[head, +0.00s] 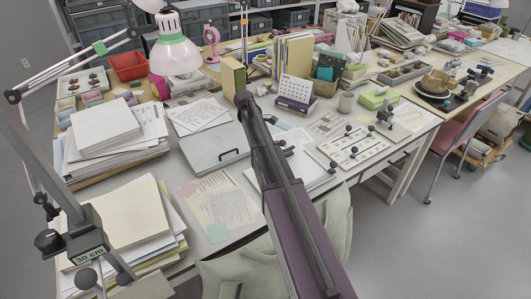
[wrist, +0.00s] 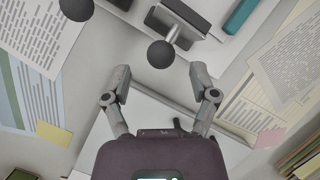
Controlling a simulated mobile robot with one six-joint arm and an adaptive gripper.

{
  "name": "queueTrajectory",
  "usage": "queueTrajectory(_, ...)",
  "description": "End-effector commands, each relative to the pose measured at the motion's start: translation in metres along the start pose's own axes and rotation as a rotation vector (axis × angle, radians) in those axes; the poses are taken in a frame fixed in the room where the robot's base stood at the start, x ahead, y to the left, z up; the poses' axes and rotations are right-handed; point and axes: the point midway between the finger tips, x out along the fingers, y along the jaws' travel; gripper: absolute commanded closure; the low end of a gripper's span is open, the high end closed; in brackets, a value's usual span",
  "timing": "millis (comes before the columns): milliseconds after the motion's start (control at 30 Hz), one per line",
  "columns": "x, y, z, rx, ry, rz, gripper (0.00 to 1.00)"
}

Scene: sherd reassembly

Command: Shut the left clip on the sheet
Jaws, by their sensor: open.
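In the wrist view, a dark clip (wrist: 182,16) sits on the edge of a pale sheet or board at the top, with a round dark ball (wrist: 160,54) on its lever. A second dark ball (wrist: 77,8) shows at the upper left; its clip is mostly cut off. My gripper (wrist: 159,71) is open and empty. Its fingertips are spread either side of the first ball, which appears just beyond them; I cannot tell the depth gap. In the head view, my arm hides part of the work area, and I cannot make out the fingertips.
In the head view, a pale panel (head: 367,149) with several dark ball knobs lies right of my arm. A grey case (head: 205,157) and paper stacks (head: 125,215) lie to the left. A lamp (head: 176,55) stands behind. A chair back (head: 335,225) is at the front edge.

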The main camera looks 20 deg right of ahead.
Motion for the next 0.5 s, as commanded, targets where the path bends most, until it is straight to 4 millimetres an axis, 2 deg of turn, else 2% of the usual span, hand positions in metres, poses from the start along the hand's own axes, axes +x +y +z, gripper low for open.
queueTrajectory(33,0.008,0.0,-0.001,0.0,0.0,0.0,0.25)
queueTrajectory(200,0.019,0.0,-0.001,0.0,0.0,0.0,0.25)
queueTrajectory(500,0.027,0.0,0.0,0.0,0.0,0.0,0.25)
